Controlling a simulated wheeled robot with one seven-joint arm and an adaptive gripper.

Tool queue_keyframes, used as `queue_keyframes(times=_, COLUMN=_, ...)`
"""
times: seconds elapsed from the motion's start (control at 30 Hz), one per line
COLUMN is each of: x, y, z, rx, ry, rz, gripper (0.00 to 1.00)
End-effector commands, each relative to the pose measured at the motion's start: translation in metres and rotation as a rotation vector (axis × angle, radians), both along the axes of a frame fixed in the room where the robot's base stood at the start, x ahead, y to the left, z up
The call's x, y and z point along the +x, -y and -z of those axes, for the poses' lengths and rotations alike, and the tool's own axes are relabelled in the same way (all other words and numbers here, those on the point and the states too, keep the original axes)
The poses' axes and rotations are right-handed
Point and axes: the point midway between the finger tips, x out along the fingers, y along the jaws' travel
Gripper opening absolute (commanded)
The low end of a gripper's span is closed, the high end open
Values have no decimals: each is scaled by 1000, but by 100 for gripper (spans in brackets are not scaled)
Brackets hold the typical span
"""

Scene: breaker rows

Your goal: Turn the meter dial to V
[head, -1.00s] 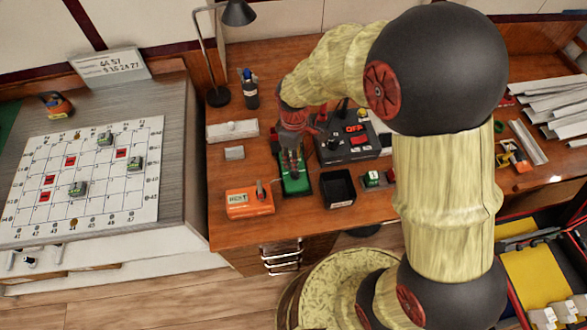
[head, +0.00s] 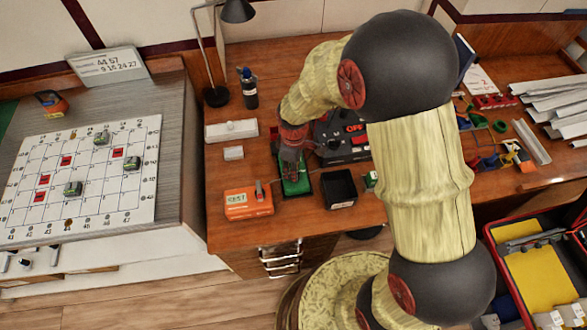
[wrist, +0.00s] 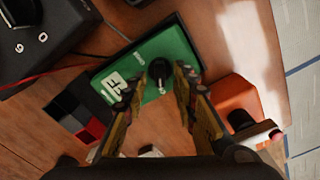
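A green panel (wrist: 150,62) with white print and a round black knob (wrist: 160,70) lies below my gripper (wrist: 158,80) in the wrist view. The fingers are open, one on each side of the knob; I cannot tell whether they touch it. The pointer mark and any V are too small to read. In the head view my gripper (head: 291,172) is over the green panel (head: 299,187) and hides its knob. An orange device (head: 247,202) with a small number display and a grey upright part stands left of it. I cannot tell which is the meter.
A black open box (head: 340,188) stands right of the green panel, and a dark control box (head: 345,135) with red labels stands behind. A pale bar (head: 231,131) lies at the left. A lamp and a bottle (head: 249,90) stand further back.

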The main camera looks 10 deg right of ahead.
Motion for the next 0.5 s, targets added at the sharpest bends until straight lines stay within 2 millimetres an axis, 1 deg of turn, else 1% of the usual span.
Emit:
queue_keyframes(times=0.07, x=0, y=0, z=0, rx=0, ry=0, rz=0, gripper=27)
queue_keyframes(times=0.5, x=0, y=0, z=0, rx=0, ry=0, rz=0, gripper=2)
